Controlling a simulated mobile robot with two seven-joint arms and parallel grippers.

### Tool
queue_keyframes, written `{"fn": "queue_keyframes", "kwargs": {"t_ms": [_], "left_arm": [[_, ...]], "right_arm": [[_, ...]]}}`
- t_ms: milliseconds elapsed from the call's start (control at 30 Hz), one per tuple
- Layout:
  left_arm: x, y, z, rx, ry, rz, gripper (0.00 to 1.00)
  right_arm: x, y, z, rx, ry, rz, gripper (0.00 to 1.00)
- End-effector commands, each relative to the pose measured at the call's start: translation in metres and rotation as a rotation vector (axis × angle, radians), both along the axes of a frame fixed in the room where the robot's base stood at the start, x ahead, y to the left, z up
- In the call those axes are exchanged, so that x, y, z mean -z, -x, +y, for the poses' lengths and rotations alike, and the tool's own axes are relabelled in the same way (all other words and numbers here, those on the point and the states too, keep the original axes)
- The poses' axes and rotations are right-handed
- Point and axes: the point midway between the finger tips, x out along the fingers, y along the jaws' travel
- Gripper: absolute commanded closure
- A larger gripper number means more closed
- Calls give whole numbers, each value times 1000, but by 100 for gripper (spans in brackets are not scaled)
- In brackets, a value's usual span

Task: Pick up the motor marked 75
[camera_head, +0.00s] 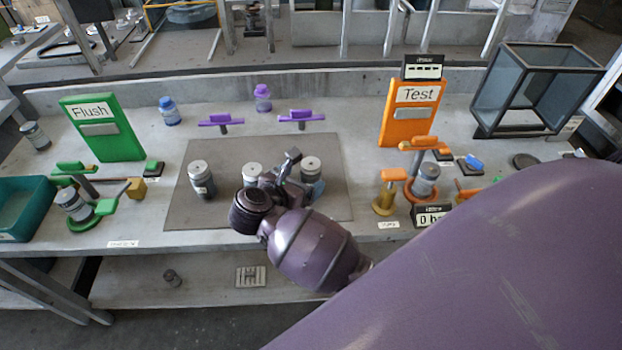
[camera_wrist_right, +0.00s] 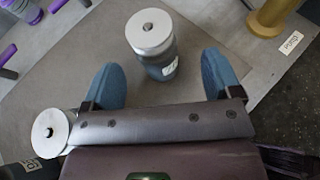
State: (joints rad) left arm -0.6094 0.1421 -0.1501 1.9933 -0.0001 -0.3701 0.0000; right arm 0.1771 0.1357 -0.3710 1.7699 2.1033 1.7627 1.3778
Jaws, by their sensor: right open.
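Several grey cylindrical motors with silver tops are in view, three of them on the dark mat (camera_head: 215,215): a left one (camera_head: 201,181), a middle one (camera_head: 251,172) and a right one (camera_head: 311,168). I cannot read which is marked 75. My right gripper (camera_head: 305,190) is low over the mat by the right motor. In the right wrist view its blue fingers (camera_wrist_right: 161,80) are open, with a motor (camera_wrist_right: 154,45) upright between and just beyond them, its white label turned partly away. Another motor (camera_wrist_right: 50,132) stands left of the gripper. My left gripper is not in view.
A green Flush board (camera_head: 102,130) with a clamped motor (camera_head: 74,204) and a teal bin (camera_head: 25,210) are left. An orange Test board (camera_head: 410,115), another motor (camera_head: 426,178) and a glass box (camera_head: 535,90) are right. Purple handles (camera_head: 301,116) stand behind the mat.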

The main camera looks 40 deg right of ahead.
Motion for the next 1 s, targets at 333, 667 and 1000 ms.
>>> {"fn": "queue_keyframes", "kwargs": {"t_ms": [333, 667, 1000], "left_arm": [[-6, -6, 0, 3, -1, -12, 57], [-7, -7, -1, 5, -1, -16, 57], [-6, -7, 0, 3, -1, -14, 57]], "right_arm": [[6, -13, -22, -1, 5, 0, 16], [17, -22, -46, -1, 2, 1, 16], [18, -23, -47, 0, -1, 1, 28]]}}
